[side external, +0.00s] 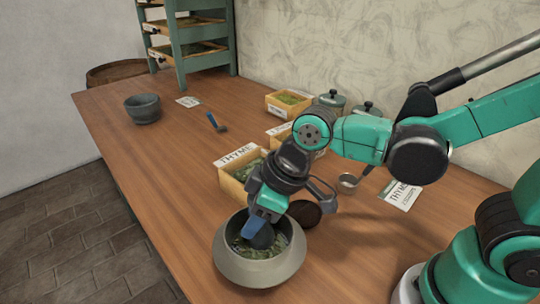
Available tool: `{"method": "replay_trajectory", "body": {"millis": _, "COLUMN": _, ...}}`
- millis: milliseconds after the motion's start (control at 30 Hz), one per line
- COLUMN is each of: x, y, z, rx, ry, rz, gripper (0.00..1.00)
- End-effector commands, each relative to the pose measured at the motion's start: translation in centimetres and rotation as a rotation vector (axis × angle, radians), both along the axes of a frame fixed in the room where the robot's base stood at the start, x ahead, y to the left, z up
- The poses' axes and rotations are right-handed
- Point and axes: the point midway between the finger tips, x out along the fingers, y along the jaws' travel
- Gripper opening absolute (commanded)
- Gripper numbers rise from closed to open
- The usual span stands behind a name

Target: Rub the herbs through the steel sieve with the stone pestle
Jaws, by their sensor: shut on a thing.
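My gripper (264,212) points down over a wide grey-beige bowl (236,266) at the front of the table. It is shut on a dark grey thing, which looks like the stone pestle (263,238); its lower end is inside the bowl. A blue part shows beside it at the jaws. Chopped green herbs (252,252) lie in the bowl around the pestle's end. Whether the end touches them I cannot tell. I cannot make out a steel sieve in the bowl; its inside is partly hidden by the gripper and pestle.
Lidded pots (331,101), a small metal cup (348,181) and a dark round thing (305,212) are near.

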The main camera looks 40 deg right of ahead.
Motion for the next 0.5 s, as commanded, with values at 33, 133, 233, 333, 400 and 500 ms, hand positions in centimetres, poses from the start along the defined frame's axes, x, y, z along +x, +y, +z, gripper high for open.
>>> {"method": "replay_trajectory", "body": {"millis": 33, "x": 0.0, "y": 0.5, "z": 0.0, "rx": 0.000, "ry": 0.001, "rz": 0.006, "gripper": 0.00}}
{"method": "replay_trajectory", "body": {"millis": 133, "x": -0.1, "y": 1.4, "z": 0.1, "rx": 0.000, "ry": 0.001, "rz": 0.005, "gripper": 0.00}}
{"method": "replay_trajectory", "body": {"millis": 233, "x": -0.1, "y": 1.9, "z": 0.1, "rx": 0.001, "ry": 0.001, "rz": 0.004, "gripper": 0.00}}
{"method": "replay_trajectory", "body": {"millis": 333, "x": -0.1, "y": 2.1, "z": 0.1, "rx": 0.001, "ry": 0.001, "rz": 0.002, "gripper": 0.00}}
{"method": "replay_trajectory", "body": {"millis": 400, "x": -0.2, "y": 2.0, "z": 0.1, "rx": 0.001, "ry": 0.001, "rz": 0.000, "gripper": 0.00}}
{"method": "replay_trajectory", "body": {"millis": 500, "x": -0.6, "y": 1.3, "z": 0.1, "rx": 0.001, "ry": 0.001, "rz": -0.001, "gripper": 0.00}}
